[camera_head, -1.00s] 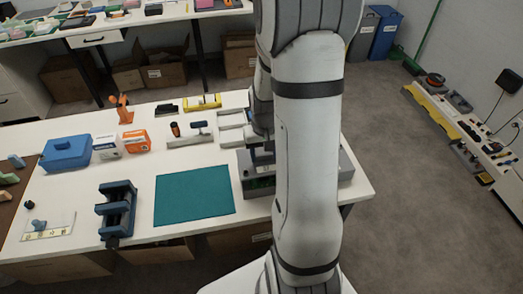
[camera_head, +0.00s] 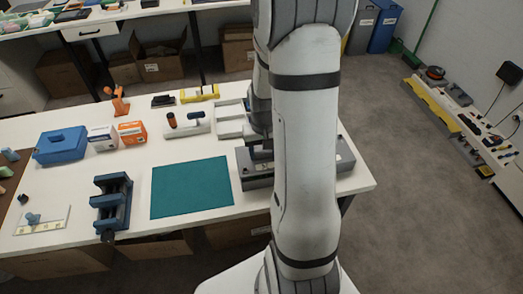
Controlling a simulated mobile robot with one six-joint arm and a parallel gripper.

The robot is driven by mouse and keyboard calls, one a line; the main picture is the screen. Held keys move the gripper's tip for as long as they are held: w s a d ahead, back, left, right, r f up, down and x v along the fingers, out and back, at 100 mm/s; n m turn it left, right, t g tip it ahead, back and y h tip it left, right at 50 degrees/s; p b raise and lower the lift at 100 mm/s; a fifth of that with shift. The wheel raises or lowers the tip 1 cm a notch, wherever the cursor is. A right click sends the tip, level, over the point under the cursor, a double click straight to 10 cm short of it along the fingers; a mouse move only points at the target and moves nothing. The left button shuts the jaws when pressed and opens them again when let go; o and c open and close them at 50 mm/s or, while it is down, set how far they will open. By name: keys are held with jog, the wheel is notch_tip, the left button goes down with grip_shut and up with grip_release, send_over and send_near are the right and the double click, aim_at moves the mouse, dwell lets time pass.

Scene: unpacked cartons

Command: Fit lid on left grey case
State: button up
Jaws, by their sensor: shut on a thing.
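The left grey case (camera_head: 257,183) stands near the right end of the white table, partly behind my arm. A grey lid (camera_head: 247,170) lies over its top and covers the opening; I cannot tell whether it is fully seated. My gripper (camera_head: 263,156) is directly above, pointing down, and is shut on the lid, though my arm hides much of the grip. A second grey case (camera_head: 345,159) shows to the right of my arm, its left part hidden.
A teal mat (camera_head: 191,187) lies left of the case, with a dark blue vise (camera_head: 112,203) beyond it. White trays (camera_head: 230,120) sit close behind the case. A blue box (camera_head: 60,146) and small cartons (camera_head: 132,132) stand farther left. The table's right edge is near.

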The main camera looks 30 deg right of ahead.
jog(key=shift+f, duration=0.15)
jog(key=shift+f+b, duration=0.95)
jog(key=shift+f, duration=0.1)
jog(key=o, duration=1.1)
notch_tip(320, 180, up, 8)
jog(key=shift+f, duration=0.1)
jog(key=s+a+r+n+t, duration=0.1)
jog(key=s+a+r, duration=0.3)
jog(key=s+a+r+n+t, duration=0.1)
jog(key=s+a+r, duration=0.3)
jog(key=s+a+r+n, duration=0.1)
jog(key=s+a+r, duration=0.2)
jog(key=s+a, duration=0.1)
jog(key=shift+s+a+r+t, duration=0.2)
jog(key=shift+a+r+t, duration=0.05)
jog(key=shift+r+t, duration=0.15)
